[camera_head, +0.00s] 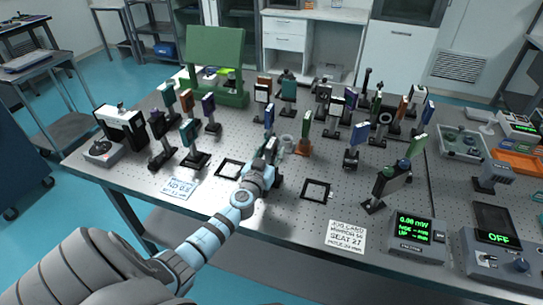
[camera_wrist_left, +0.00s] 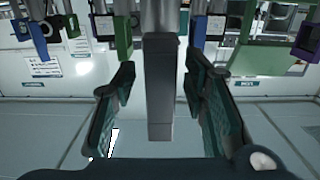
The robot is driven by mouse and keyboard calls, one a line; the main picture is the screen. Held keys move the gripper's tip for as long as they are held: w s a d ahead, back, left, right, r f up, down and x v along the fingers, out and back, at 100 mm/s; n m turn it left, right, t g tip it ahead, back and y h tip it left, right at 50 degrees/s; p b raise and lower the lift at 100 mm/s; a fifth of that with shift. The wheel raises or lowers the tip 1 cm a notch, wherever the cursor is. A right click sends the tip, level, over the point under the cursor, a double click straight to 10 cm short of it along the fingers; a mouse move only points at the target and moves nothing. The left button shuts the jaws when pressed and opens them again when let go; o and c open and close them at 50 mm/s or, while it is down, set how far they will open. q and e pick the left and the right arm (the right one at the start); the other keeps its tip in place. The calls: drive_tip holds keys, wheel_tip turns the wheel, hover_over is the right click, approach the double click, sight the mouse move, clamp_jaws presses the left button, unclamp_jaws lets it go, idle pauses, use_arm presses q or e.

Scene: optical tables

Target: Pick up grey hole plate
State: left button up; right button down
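My left gripper (camera_head: 270,150) is over the middle of the optical table, among the mounted parts. In the left wrist view its two dark green fingers (camera_wrist_left: 160,100) stand apart. A grey block-like piece (camera_wrist_left: 160,90), perhaps the grey hole plate seen edge-on, stands between them, with gaps on both sides. No hole shows on it from this angle. In the head view my gripper and wrist largely hide that spot. My right gripper is not in view.
Two black square frames lie flat, left (camera_head: 229,168) and right (camera_head: 317,190). A power meter (camera_head: 417,235) sits at the front right.

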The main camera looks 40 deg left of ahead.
use_arm(q)
drive_tip(key=shift+w+f, duration=0.15)
drive_tip(key=shift+f, duration=0.05)
drive_tip(key=shift+r, duration=0.1)
clamp_jaws()
drive_tip(key=shift+r, duration=0.1)
